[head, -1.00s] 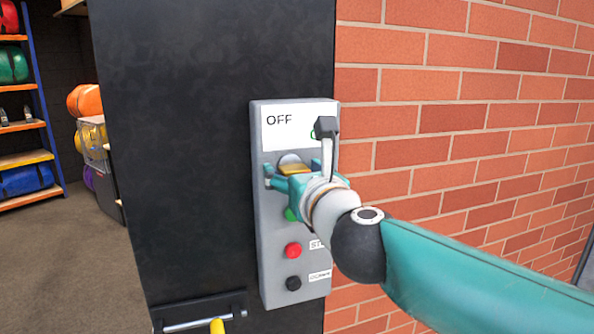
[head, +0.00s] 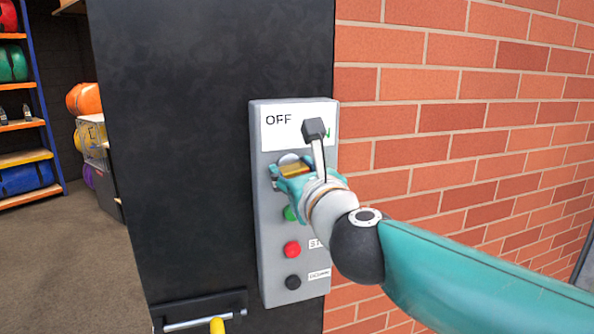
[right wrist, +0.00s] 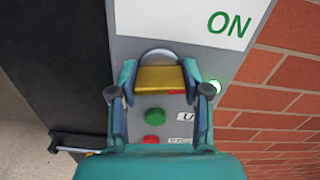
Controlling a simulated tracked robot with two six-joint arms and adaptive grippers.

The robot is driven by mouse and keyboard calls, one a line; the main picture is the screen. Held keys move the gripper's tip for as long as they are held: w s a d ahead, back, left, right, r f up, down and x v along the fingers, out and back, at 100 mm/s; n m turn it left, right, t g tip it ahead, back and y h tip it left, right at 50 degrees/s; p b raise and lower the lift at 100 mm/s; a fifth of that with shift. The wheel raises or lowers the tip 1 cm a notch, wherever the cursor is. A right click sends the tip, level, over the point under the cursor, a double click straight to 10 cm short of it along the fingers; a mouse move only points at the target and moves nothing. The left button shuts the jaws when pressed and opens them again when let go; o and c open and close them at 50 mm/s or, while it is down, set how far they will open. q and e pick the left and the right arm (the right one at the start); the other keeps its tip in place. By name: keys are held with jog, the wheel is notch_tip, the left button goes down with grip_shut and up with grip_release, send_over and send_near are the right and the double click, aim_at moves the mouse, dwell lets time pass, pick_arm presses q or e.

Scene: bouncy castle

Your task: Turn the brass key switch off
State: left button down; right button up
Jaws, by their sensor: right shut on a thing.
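The brass key switch (head: 296,169) sits on a grey control box (head: 264,240), under a white label marked OFF at left and ON at right. In the right wrist view, the brass key (right wrist: 160,80) lies between both fingers of my right gripper (right wrist: 159,90), with a round silver plate behind it. My right gripper (head: 292,175) is shut on the key in the head view, and my arm hides part of the box. A small green lamp (right wrist: 215,87) glows to the right of the key. My left gripper is not in view.
Below the key are a green button (right wrist: 155,115), a red button (head: 292,249) and a black button (head: 292,282). The box is on a dark pillar (head: 190,150) beside a brick wall (head: 450,130). A metal bar with a yellow part (head: 217,326) is low on the pillar.

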jog(key=n+p, duration=0.1)
jog(key=n, duration=0.3)
jog(key=shift+r, duration=0.15)
jog(key=n+p, duration=0.1)
jog(key=n, duration=0.3)
jog(key=n+p, duration=0.2)
jog(key=n, duration=0.4)
jog(key=shift+f+n+p, duration=0.2)
jog(key=shift+n+p, duration=0.1)
jog(key=shift+n, duration=0.6)
jog(key=shift+a+f+n, duration=0.1)
jog(key=shift+f+n, duration=0.05)
jog(key=shift+n, duration=0.15)
jog(key=o, duration=1.2)
jog(key=shift+c, duration=0.2)
jog(key=shift+s+r, duration=0.15)
jog(key=shift+r, duration=0.05)
